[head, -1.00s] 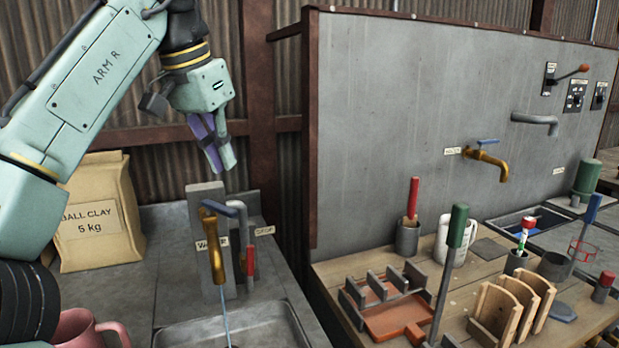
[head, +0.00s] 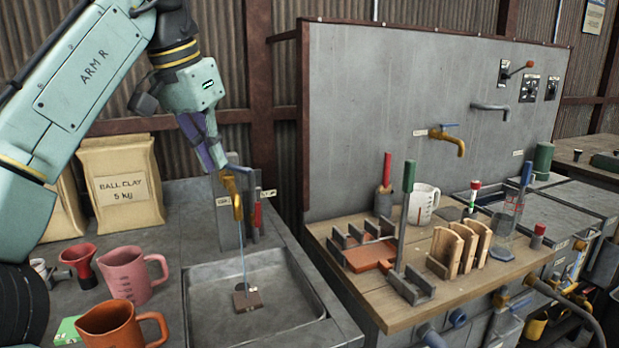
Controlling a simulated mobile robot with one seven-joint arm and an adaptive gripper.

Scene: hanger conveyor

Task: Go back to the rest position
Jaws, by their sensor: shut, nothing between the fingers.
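My gripper (head: 212,165) hangs from the raised arm at the upper left in the head view. It points down, with its fingers together and nothing held. It is just above and left of the brass tap (head: 234,197), and I cannot tell whether it touches the tap. A thin stream of water runs from the tap into the metal sink (head: 205,310). A small brown block (head: 248,300) lies in the sink under the stream.
A pink jug (head: 125,272), an orange jug (head: 108,325) and a clay bag (head: 122,185) stand left of the sink. A wooden bench (head: 440,300) to the right holds several tools, wooden ribs and a white jug (head: 424,203). A grey panel (head: 380,110) rises behind it.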

